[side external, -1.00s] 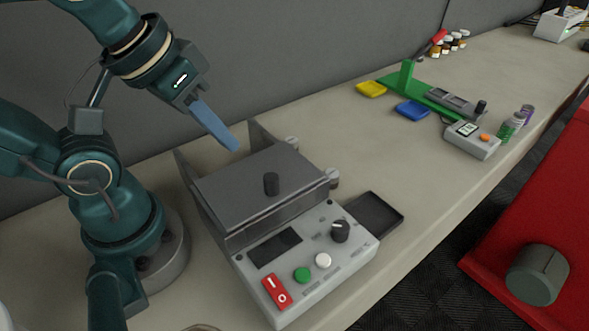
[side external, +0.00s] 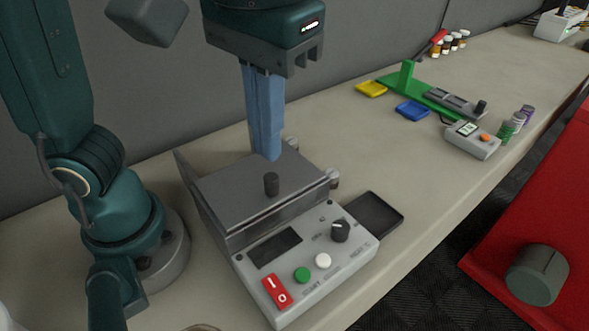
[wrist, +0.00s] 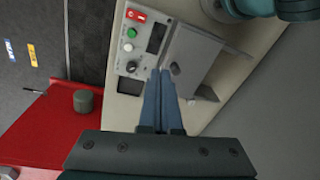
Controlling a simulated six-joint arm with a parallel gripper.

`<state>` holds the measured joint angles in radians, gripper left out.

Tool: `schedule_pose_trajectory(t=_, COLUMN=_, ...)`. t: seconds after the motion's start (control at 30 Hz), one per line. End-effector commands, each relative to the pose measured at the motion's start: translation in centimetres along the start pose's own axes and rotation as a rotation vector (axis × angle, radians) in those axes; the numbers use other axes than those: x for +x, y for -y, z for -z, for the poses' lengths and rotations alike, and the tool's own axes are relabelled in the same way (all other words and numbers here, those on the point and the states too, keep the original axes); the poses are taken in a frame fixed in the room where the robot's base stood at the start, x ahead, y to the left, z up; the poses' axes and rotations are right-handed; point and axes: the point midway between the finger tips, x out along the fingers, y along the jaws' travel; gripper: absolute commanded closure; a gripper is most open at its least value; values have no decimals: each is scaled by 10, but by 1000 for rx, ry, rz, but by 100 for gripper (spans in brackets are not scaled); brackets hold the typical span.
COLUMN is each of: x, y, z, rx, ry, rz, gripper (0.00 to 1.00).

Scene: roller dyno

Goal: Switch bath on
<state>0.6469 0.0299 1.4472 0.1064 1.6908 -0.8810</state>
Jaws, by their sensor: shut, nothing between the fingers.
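The bath (side external: 322,257) is a grey box with a sloped control panel and a closed dark lid with a black knob (side external: 271,184). On its panel are a red rocker switch (side external: 277,291) marked I and O, a green button (side external: 302,275), a white button (side external: 323,260), a black dial (side external: 340,231) and a dark display (side external: 275,248). The rocker also shows at the top of the wrist view (wrist: 136,15). My gripper (side external: 268,157) has blue fingers pointing down, shut and empty, above or behind the rear of the lid. Whether the tips touch it I cannot tell.
A black tray (side external: 374,214) sits right of the bath. Further back are a green stand (side external: 412,85), yellow and blue dishes, a grey meter (side external: 472,140) and small bottles. A red machine (side external: 545,215) stands off the bench's front edge.

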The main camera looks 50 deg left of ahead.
Motion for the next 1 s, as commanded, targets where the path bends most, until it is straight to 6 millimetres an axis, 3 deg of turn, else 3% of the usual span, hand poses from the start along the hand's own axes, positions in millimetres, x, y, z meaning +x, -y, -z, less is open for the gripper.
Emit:
schedule_pose_trajectory(t=0.1, x=5, y=-30, z=-16, rx=105, ry=18, rz=51, gripper=100)
schedule_pose_trajectory(t=0.27, x=17, y=-53, z=-35, rx=221, ry=28, rz=89, gripper=100)
schedule_pose_trajectory(t=0.57, x=31, y=-54, z=-41, rx=250, ry=32, rz=99, gripper=100)
schedule_pose_trajectory(t=1.0, x=90, y=-47, z=-42, rx=249, ry=34, rz=102, gripper=100)
